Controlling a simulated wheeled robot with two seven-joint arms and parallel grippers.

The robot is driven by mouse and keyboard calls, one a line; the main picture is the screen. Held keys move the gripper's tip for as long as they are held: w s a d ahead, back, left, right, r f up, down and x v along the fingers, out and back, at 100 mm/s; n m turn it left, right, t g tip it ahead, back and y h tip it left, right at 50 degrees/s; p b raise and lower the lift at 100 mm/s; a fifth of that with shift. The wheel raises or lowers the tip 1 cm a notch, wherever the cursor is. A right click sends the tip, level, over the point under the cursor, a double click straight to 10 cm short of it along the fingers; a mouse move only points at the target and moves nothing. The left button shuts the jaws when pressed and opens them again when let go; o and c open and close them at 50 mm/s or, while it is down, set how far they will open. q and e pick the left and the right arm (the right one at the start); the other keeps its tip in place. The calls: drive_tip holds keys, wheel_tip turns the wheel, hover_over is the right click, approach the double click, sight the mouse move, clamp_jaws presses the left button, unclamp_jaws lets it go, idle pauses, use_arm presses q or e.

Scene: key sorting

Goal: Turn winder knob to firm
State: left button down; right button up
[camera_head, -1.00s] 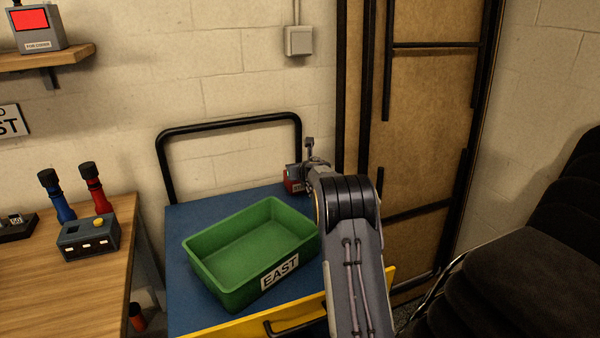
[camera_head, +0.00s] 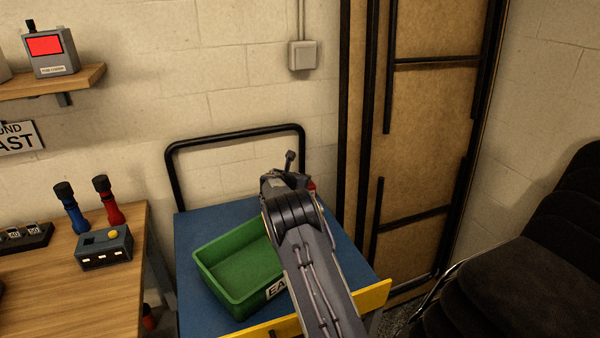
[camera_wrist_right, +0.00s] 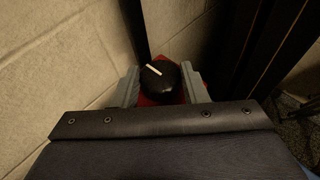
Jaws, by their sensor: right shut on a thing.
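The winder knob (camera_wrist_right: 160,80) is a round black knob with a white pointer line, seen in the right wrist view. It sits on a red body (camera_wrist_right: 163,98). The pointer slants toward the upper left of that view. My right gripper (camera_wrist_right: 164,86) is shut with its grey fingers on either side of the knob. In the head view the right gripper (camera_head: 285,178) is over the back of the blue cart, largely hidden by its own wrist. A sliver of the red body (camera_head: 311,187) shows beside it. No firm marking is readable. My left gripper is not in view.
A green EAST bin (camera_head: 215,278) stands on the blue cart (camera_head: 190,230), below my right arm. The cart's black handle (camera_head: 235,132) rises behind. A wooden bench (camera_head: 50,285) stands left, stacked dark chairs (camera_head: 520,265) right.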

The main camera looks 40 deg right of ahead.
drive_tip(key=shift+r, duration=0.1)
idle(0.3)
drive_tip(key=o, duration=1)
drive_tip(key=shift+c, duration=0.2)
drive_tip(key=v, duration=0.7)
drive_tip(key=shift+s+a+b, duration=0.15)
drive_tip(key=shift+a+b, duration=0.2)
